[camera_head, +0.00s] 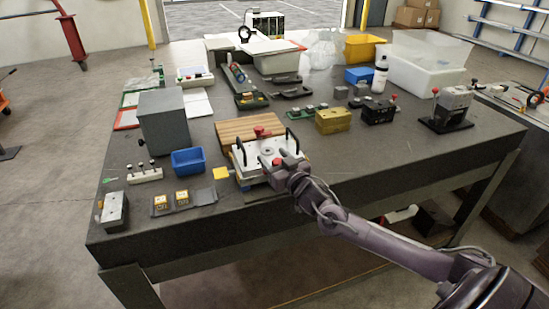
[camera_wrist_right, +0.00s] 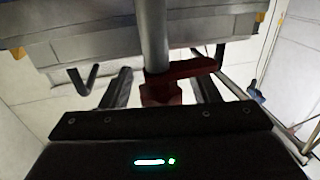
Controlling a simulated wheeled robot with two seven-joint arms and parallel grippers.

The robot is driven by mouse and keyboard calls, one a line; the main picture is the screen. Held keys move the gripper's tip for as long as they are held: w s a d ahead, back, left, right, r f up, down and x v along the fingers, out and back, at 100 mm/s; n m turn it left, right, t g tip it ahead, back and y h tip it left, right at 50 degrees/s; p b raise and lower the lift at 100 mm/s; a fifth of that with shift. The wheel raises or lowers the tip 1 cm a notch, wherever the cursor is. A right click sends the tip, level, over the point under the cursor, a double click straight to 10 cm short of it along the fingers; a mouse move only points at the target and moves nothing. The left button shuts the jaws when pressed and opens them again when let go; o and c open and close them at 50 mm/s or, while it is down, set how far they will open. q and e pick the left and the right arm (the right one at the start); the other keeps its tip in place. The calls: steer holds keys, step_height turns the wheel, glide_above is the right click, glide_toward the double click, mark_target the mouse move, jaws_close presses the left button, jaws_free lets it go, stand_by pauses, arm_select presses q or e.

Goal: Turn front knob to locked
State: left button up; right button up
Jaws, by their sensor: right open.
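The mould base (camera_head: 246,160) sits near the front edge of the table, a pale block with two black upright handles. A red knob (camera_head: 262,132) stands at its back edge. The front red knob (camera_head: 277,161) is at the near side, partly hidden by my right gripper (camera_head: 275,164). In the right wrist view the front knob (camera_wrist_right: 162,90) appears between my two open fingers, with its red lever pointing right and a grey post beside it. Contact with the fingers cannot be told. My left gripper is not in view.
A yellow tag (camera_head: 221,173) lies left of the mould base, and a blue bin (camera_head: 188,161) stands beyond it. A wooden board (camera_head: 250,127) lies behind. A brass block (camera_head: 333,120) stands to the right. The table's front right is clear.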

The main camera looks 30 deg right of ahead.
steer(key=shift+c, duration=0.2)
steer(key=c, duration=0.9)
